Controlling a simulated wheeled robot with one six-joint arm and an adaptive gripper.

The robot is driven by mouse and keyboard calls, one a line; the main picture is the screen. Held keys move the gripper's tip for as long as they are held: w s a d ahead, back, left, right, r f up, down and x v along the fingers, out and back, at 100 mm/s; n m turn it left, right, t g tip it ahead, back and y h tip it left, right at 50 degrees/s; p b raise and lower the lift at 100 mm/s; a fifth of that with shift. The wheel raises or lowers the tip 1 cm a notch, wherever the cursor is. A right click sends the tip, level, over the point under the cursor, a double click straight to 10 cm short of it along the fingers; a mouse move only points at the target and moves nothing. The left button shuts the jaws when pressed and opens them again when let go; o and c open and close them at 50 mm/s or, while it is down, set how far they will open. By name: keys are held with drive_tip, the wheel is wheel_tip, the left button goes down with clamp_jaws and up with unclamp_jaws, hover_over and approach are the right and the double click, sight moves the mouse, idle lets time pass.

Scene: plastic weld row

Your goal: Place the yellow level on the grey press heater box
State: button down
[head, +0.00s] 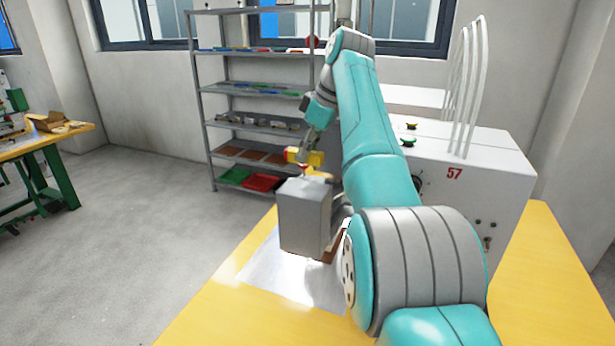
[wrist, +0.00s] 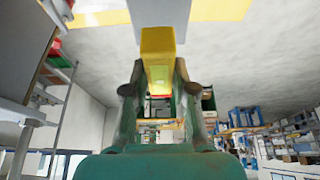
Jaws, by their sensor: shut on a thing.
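The yellow level (head: 311,158) is held near and apparently just above the far side of the grey press heater box (head: 305,220); the exact gap is hard to tell. The box stands upright on the table. My gripper (head: 305,148) is shut on the level. In the wrist view, the level (wrist: 158,48) sits between the two fingers of my gripper (wrist: 159,90), its yellow end pointing toward the grey box (wrist: 160,11) at the top edge. Part of the level is hidden by the fingers.
The yellow table (head: 215,305) carries a bright metal sheet (head: 265,275) under the box. A white machine marked 57 (head: 480,180) stands to the right. A metal shelf (head: 208,110) with trays stands behind. A workbench (head: 50,140) is at far left.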

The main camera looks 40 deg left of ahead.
sight(301, 187)
drive_tip(key=shift+f, duration=3.3)
drive_tip(key=shift+f, duration=0.1)
drive_tip(key=c, duration=0.9)
unclamp_jaws()
drive_tip(key=shift+c, duration=0.2)
drive_tip(key=v, duration=1.2)
drive_tip(key=shift+s, duration=0.1)
